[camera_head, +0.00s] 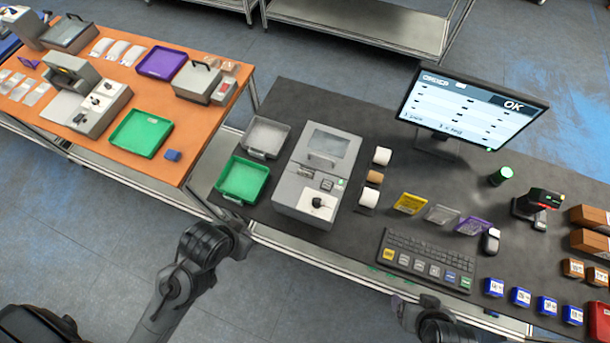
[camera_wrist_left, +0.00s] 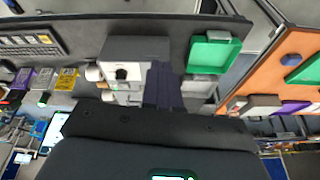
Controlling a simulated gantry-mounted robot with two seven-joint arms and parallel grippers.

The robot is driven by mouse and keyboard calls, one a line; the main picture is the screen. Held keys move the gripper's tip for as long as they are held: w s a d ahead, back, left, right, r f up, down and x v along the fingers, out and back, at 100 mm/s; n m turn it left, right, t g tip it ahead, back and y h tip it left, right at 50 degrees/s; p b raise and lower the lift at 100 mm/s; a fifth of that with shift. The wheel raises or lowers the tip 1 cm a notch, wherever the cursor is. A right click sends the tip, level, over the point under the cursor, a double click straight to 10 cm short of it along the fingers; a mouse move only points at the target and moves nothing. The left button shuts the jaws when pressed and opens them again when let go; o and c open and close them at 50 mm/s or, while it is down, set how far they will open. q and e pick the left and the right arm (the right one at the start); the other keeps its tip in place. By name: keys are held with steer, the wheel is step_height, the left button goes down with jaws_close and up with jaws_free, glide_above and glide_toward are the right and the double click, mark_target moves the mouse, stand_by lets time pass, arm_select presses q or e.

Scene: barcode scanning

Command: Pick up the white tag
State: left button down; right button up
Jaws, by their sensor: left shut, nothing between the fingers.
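The white tag (camera_head: 441,214) is a small, pale grey-white piece on the dark bench, between a yellow tag (camera_head: 410,203) and a purple tag (camera_head: 472,226). In the left wrist view the white tag (camera_wrist_left: 43,79) shows at the left, between the same two. My left gripper (camera_head: 234,217) is near the bench's front edge by the green tray, well left of the white tag. Its fingers (camera_wrist_left: 164,72) are shut and empty. My right gripper (camera_head: 428,302) is at the bench's front edge below the keyboard, its fingers too unclear to read.
The grey printer (camera_head: 326,150) and white rolls (camera_head: 368,197) stand between my left gripper and the tags. The keyboard (camera_head: 425,261) lies in front of the tags; a mouse (camera_head: 491,240) and scanner (camera_head: 540,207) are right. A green tray (camera_head: 243,180) sits at the bench's left.

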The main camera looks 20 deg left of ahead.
arm_select(q)
steer(key=c, duration=1.2)
jaws_free()
steer(key=shift+c, duration=0.2)
steer(key=shift+a, duration=0.1)
